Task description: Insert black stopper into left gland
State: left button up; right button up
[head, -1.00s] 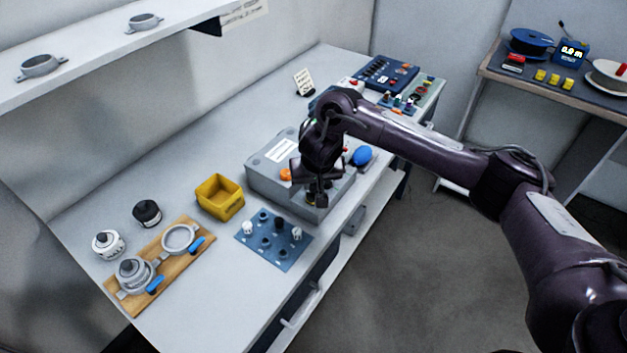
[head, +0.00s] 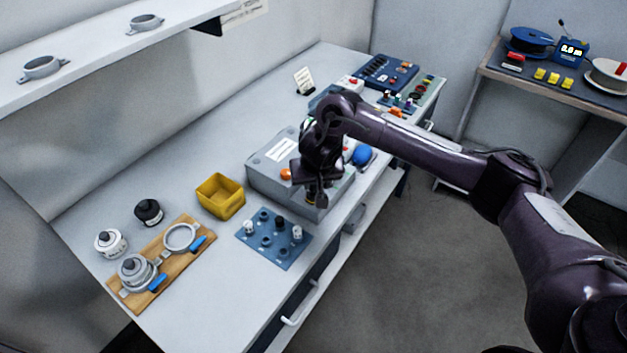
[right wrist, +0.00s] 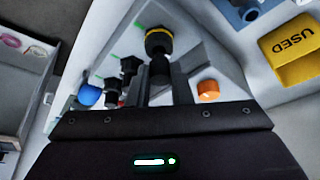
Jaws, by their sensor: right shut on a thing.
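My right gripper (head: 316,196) is at the front face of the grey box (head: 265,181). In the right wrist view its fingers (right wrist: 160,88) are shut on a black stopper (right wrist: 160,70). Just beyond the stopper is a black gland with a yellow ring (right wrist: 158,40), on the box's face. Stopper and gland line up and look close or touching; I cannot tell how deep the stopper sits. Further black fittings (right wrist: 130,66) stand along the same face, to the left in the wrist view. In the head view the gripper hides most of this. My left gripper is not in view.
A blue stand (head: 262,254) with several black and white plugs lies before the box. A yellow bin (head: 221,197) and a wooden board with clamps (head: 140,298) are at left. An orange knob (right wrist: 207,91) and a blue round part (right wrist: 88,95) are near the gripper.

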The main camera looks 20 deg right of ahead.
jog(key=shift+f+b, duration=0.3)
jog(key=shift+f, duration=0.65)
dwell(0.8)
jog(key=o, duration=0.9)
jog(key=shift+o, duration=0.2)
notch_tip(320, 180, up, 7)
jog(key=p, duration=0.9)
dwell(0.6)
